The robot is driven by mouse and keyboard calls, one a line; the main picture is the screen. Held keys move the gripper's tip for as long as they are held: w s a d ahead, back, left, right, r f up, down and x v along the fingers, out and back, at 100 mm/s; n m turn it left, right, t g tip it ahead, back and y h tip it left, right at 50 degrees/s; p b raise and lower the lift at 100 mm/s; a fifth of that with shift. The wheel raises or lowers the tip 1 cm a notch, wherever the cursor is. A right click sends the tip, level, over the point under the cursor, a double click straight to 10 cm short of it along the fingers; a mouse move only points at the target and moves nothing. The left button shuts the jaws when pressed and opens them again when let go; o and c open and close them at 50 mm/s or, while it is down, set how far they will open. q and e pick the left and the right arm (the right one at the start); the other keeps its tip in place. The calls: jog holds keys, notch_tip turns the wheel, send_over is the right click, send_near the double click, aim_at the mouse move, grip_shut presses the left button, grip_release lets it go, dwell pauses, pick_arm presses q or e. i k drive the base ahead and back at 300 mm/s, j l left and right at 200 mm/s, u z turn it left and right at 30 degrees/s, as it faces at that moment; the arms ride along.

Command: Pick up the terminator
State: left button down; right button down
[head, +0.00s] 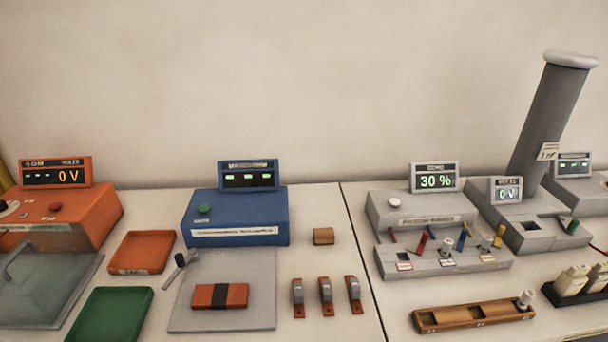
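No legible label marks the terminator, so I cannot tell for sure which part it is. Neither of my grippers is in view.
A blue instrument (235,215) stands behind a grey plate (225,318) bearing an orange block (220,296). An orange instrument (75,212), orange tray (142,251) and green tray (112,315) are left. Three clips (326,296) lie mid-table. A tall grey column (546,120) rises at right.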

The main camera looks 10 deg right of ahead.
aim_at(447, 243)
jog(key=z, duration=1.5)
